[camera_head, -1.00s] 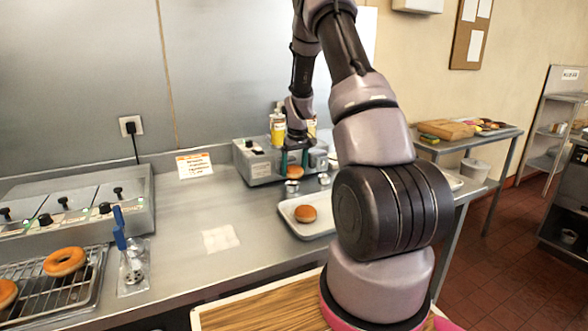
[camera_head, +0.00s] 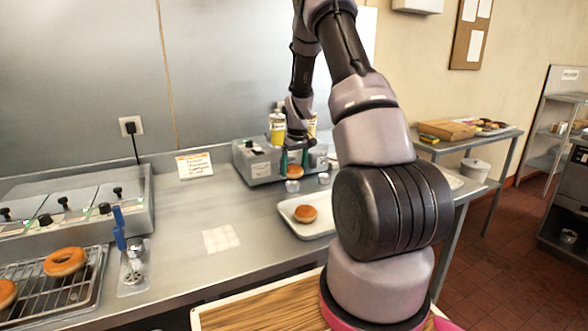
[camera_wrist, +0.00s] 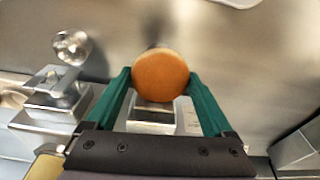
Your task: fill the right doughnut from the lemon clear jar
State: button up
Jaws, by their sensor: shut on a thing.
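My gripper (camera_head: 295,153) is at the grey filling machine (camera_head: 258,166) on the counter. Its teal fingers (camera_wrist: 160,95) are shut on a round golden-brown doughnut (camera_wrist: 160,75), which also shows in the head view (camera_head: 295,172). The doughnut is in front of the machine; a metal block (camera_wrist: 155,115) shows just behind it, and I cannot tell whether they touch. A jar with a yellow label (camera_head: 278,130) stands on the machine, and a second one (camera_head: 312,127) is partly hidden by my arm. I cannot read the labels. Another doughnut (camera_head: 305,214) lies on a white tray (camera_head: 288,208).
Small metal cups (camera_head: 292,186) stand near the held doughnut. A knobbed lever (camera_wrist: 70,47) rises left of it in the wrist view. At left are a rack (camera_head: 85,280) with ring doughnuts, a fryer (camera_head: 70,212) and a blue-handled tool (camera_head: 119,238). The middle counter is mostly clear.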

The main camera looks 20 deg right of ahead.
aim_at(301, 173)
jog(key=shift+s, duration=0.8)
dwell(0.8)
jog(key=shift+s+d, duration=0.1)
jog(key=shift+s, duration=1.9)
jog(key=shift+s+r, duration=0.35)
jog(key=shift+r, duration=0.3)
jog(key=shift+s+r, duration=0.3)
jog(key=shift+r, duration=0.4)
jog(key=shift+s+r, duration=0.35)
jog(key=shift+r, duration=0.3)
